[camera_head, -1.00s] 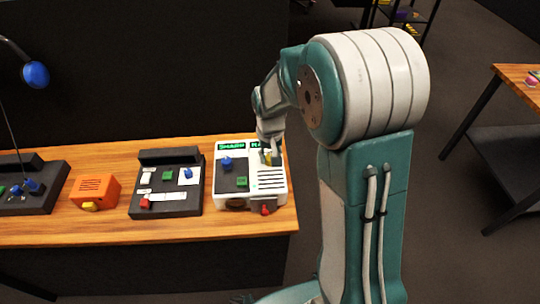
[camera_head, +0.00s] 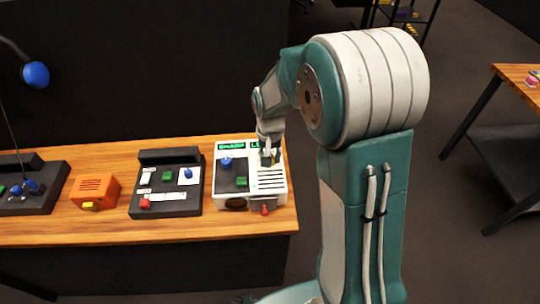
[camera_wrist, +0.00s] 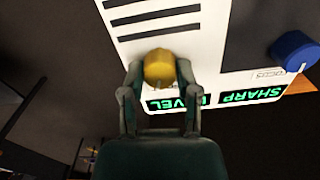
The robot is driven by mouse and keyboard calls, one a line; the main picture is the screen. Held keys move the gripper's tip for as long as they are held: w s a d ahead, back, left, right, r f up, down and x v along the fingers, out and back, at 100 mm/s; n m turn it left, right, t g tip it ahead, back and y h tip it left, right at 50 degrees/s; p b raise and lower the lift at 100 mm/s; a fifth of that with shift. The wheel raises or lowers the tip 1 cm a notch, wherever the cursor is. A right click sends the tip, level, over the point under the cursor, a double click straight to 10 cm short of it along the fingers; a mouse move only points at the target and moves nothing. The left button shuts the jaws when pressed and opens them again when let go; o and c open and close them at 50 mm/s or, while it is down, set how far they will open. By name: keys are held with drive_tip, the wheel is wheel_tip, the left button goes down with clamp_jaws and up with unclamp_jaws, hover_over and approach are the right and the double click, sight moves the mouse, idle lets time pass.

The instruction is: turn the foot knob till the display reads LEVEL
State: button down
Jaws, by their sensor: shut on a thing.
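The white panel unit (camera_head: 219,190) stands at the right end of the wooden table. My gripper (camera_head: 268,156) reaches down to its upper right part. In the wrist view my gripper (camera_wrist: 159,72) has one finger on each side of a yellow knob (camera_wrist: 158,64) and is shut on it. The knob still sits on the panel. Its green-lit display (camera_wrist: 171,103) appears upside down and reads LEVEL, partly covered by a finger; it also shows in the head view (camera_head: 255,144), mostly hidden. A second display (camera_wrist: 250,96) reads SHARP.
A blue knob (camera_wrist: 294,49) marked FOCUS is on the same panel, apart from my fingers. A red knob (camera_head: 265,210) is at the unit's front. A black control box (camera_head: 168,208) and an orange box (camera_head: 95,188) stand to the left.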

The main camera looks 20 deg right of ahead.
drive_tip(key=shift+c, duration=1.7)
unclamp_jaws()
drive_tip(key=shift+s+f, duration=0.15)
drive_tip(key=shift+f, duration=0.05)
drive_tip(key=shift+a+r, duration=0.1)
drive_tip(key=shift+r, duration=0.15)
drive_tip(key=shift+r, duration=0.35)
wheel_tip(320, 180, up, 11)
